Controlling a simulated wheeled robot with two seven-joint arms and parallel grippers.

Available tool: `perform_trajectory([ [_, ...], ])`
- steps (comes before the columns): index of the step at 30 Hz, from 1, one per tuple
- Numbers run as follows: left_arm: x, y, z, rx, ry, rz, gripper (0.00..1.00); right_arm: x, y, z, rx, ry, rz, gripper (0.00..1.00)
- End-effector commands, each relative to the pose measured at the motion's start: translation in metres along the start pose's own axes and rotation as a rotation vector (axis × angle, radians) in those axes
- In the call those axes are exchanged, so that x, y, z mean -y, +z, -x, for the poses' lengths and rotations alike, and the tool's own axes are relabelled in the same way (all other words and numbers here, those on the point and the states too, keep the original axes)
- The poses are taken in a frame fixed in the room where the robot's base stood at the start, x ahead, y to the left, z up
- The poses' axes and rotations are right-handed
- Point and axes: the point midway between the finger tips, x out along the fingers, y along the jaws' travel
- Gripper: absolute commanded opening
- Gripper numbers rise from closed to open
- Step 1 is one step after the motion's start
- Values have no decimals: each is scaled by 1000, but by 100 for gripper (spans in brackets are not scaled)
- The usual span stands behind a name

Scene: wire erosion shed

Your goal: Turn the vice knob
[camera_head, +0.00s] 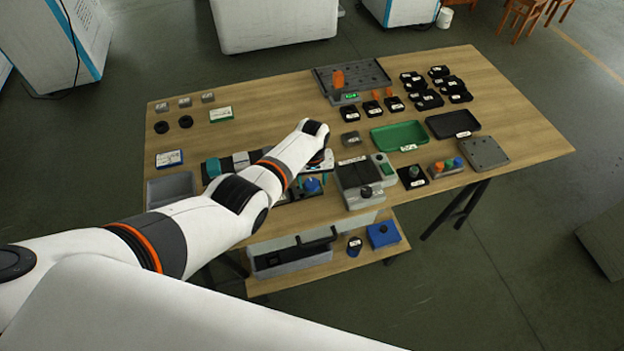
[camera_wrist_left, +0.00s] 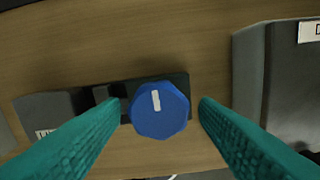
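The vice knob (camera_wrist_left: 159,112) is blue and faceted, with a white mark pointing nearly straight up in the left wrist view. It sits on a dark base, with a grey vice part (camera_wrist_left: 45,112) to its left. In the head view the blue knob (camera_head: 312,185) shows just below my left gripper (camera_head: 318,166). In the left wrist view my left gripper (camera_wrist_left: 160,104) is open. One teal finger is on each side of the knob, with a gap on both sides. My arm hides part of the vice. My right gripper is not in view.
A grey device (camera_head: 362,180) with a dark knob stands right of the vice. A green tray (camera_head: 398,136), a black tray (camera_head: 452,124) and several small black parts lie farther right. A grey bin (camera_head: 170,189) is at the left. A lower shelf (camera_head: 283,282) holds boxes.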

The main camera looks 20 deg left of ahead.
Motion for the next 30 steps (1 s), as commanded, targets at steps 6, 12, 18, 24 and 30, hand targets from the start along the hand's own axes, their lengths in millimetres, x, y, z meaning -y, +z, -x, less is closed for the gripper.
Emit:
perform_trajectory([
  [6, -1, -1, -1, -3, 2, -1, 61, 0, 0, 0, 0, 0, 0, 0],
  [12, -1, -2, 4, -5, 2, -1, 61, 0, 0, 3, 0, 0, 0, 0],
  [18, 0, -1, 32, -1, 0, -1, 61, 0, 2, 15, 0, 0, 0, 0],
  [24, 0, -1, 68, 0, 0, -1, 61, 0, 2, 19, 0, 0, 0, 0],
  [30, 0, 0, 99, 0, 0, -1, 61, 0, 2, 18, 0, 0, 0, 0],
])
